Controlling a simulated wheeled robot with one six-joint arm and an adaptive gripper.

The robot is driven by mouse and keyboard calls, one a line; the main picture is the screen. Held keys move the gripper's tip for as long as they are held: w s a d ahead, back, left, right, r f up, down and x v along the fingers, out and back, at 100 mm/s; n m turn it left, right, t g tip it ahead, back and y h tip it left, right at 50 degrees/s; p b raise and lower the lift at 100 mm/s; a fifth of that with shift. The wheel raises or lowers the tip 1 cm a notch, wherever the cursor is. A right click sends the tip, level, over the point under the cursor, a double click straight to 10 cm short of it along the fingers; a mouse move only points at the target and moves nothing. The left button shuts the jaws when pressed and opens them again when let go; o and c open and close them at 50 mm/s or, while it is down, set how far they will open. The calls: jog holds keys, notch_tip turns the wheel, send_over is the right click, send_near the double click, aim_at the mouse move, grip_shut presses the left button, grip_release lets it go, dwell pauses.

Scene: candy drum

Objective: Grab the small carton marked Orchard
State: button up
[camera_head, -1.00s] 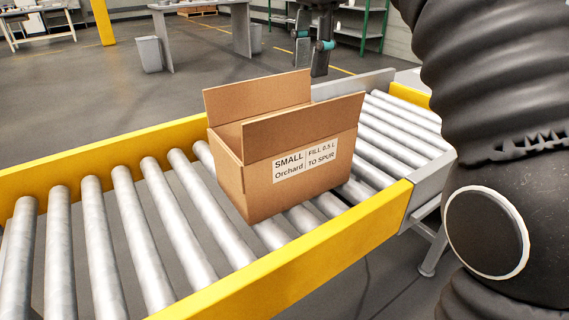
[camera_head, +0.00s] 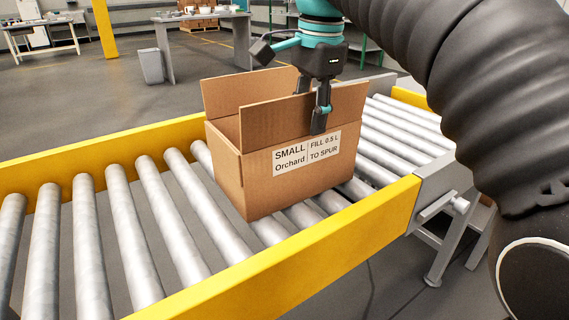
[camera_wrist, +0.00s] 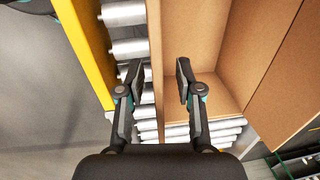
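The small open-topped carton (camera_head: 230,175) stands upright on the roller conveyor, its label reading "SMALL Orchard, FILL 0.5 L TO SPUR". Two flaps stand up, a far one (camera_head: 222,95) and a near one (camera_head: 265,122). My gripper (camera_head: 312,108) points down at the carton's near side, one finger in front of the near flap and the other behind it. In the wrist view, the fingers (camera_wrist: 157,80) are apart, with the carton's cardboard edge (camera_wrist: 155,50) between them. I see a gap around that edge. The carton's inside (camera_wrist: 215,95) looks empty where visible.
The conveyor's rollers (camera_head: 95,240) are free left of the carton. Yellow side rails (camera_head: 300,255) edge it, and a grey end section (camera_head: 440,180) joins at the right. A grey bin (camera_head: 151,66) and tables stand well behind.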

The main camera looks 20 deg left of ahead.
jog(key=shift+f, duration=0.2)
grip_shut()
jog(key=shift+r, duration=0.15)
